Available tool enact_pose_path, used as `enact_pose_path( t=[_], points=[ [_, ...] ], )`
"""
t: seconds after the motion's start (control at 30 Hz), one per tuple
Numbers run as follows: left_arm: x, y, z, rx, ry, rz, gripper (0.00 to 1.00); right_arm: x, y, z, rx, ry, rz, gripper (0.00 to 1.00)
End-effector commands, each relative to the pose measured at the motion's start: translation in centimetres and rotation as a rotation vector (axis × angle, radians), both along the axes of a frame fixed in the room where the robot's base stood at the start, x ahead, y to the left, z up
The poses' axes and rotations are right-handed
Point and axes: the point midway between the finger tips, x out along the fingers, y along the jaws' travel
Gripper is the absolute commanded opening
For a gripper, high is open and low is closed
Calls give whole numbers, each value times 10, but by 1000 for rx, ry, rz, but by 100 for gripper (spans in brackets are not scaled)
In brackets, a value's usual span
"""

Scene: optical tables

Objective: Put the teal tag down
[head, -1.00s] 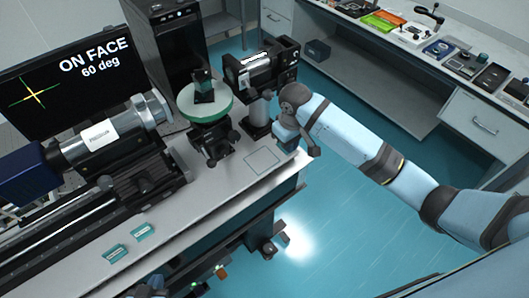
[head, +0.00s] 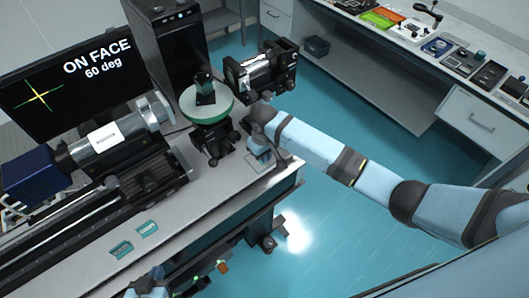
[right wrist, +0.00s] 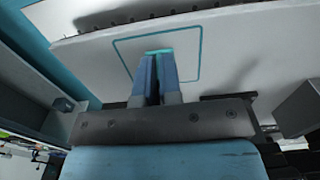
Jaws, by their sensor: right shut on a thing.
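My right gripper (head: 258,160) is low over the right end of the optical table (head: 222,188). In the right wrist view, my right gripper (right wrist: 157,62) is shut on the teal tag (right wrist: 158,52), of which only a thin edge shows between the fingertips. The tag is inside a teal square outline (right wrist: 200,62) marked on the white top; whether it touches the top I cannot tell. In the head view the arm hides the tag. My left gripper (head: 150,284) shows only in part at the bottom edge; its jaws are unclear.
Two other teal tags (head: 121,250) (head: 148,229) lie on the table's front part. A round green-rimmed stage (head: 207,103) and a black labelled device (head: 260,72) stand close behind my right gripper. A monitor (head: 70,75) reads "ON FACE 60 deg".

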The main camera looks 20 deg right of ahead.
Motion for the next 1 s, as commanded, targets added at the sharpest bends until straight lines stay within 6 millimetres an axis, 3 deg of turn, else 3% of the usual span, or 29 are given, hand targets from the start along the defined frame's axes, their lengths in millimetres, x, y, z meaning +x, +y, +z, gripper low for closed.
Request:
enact_pose_path(
  t=[0.27, 0.3, 0.4, 0.73, 1.0],
  points=[
    [-1, 0, -6, 3, 9, 1, 0, 0, 0, -4, 0, 1, 0, 0],
    [-1, 1, -5, 3, 8, -1, 0, 0, 0, -4, 0, 0, 0, 12],
    [-1, 1, -4, 4, 5, -2, 0, 0, 0, -3, 0, 0, 0, 31],
    [0, 0, -1, 2, -2, -4, 0, 0, 0, 2, 1, -2, 0, 31],
    [-1, -1, -4, 14, -11, -20, 0, 1, 0, 44, 0, -4, 1, 31]
  ],
)
